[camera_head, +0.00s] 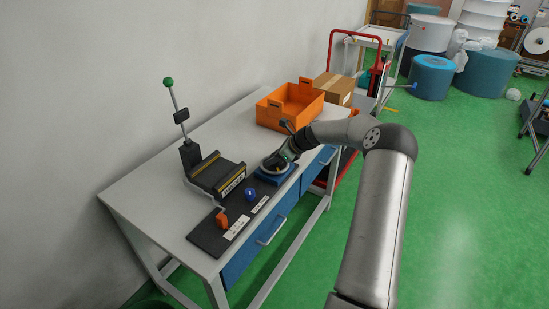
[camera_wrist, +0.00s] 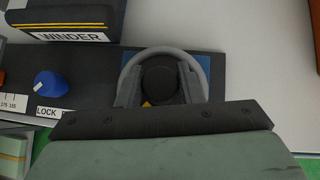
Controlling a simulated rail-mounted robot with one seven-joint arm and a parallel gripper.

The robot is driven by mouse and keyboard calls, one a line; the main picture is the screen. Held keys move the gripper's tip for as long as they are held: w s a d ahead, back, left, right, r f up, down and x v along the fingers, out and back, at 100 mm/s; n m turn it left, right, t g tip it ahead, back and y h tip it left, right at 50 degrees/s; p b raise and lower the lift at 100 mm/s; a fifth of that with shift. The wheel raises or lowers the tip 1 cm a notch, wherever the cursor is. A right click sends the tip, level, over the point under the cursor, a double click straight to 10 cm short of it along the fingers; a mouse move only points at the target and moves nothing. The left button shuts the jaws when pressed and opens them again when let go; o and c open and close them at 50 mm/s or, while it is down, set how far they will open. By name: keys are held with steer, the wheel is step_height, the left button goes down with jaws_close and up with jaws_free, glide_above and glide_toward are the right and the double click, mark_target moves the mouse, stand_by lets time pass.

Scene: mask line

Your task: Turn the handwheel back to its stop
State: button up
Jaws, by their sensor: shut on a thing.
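The handwheel is a grey ring with a dark round hub on a blue base (camera_head: 279,177). In the wrist view the handwheel (camera_wrist: 158,53) sits at upper middle, and its ring arches around the hub (camera_wrist: 160,84). My gripper (camera_head: 280,156) is over the handwheel at the front edge of the table. In the wrist view the two fingers of my gripper (camera_wrist: 160,88) lie on either side of the hub, inside or against the ring. It is shut on the handwheel. The lower part of the wheel is hidden behind my gripper body. A small yellow mark shows beside the hub.
A black winder block (camera_head: 217,175) with an upright green-knobbed lever (camera_head: 168,82) stands left of the wheel. A blue lock knob (camera_head: 250,193) and an orange lever (camera_head: 222,219) sit on the black panel. An orange bin (camera_head: 290,104) and a carton (camera_head: 335,88) stand behind.

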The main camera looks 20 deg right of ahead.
steer(key=shift+n, duration=0.3)
steer(key=n+g+y, duration=0.2)
steer(key=n+g, duration=0.1)
steer(key=n, duration=0.1)
steer(key=shift+w+n, duration=0.1)
steer(key=shift+n, duration=0.2)
steer(key=shift+n+g+y, duration=0.5)
steer(key=shift+n+g, duration=0.8)
steer(key=shift+n, duration=0.2)
steer(key=shift+n+g, duration=0.4)
steer(key=shift+n, duration=0.2)
steer(key=o, duration=1)
steer(key=shift+r, duration=0.15)
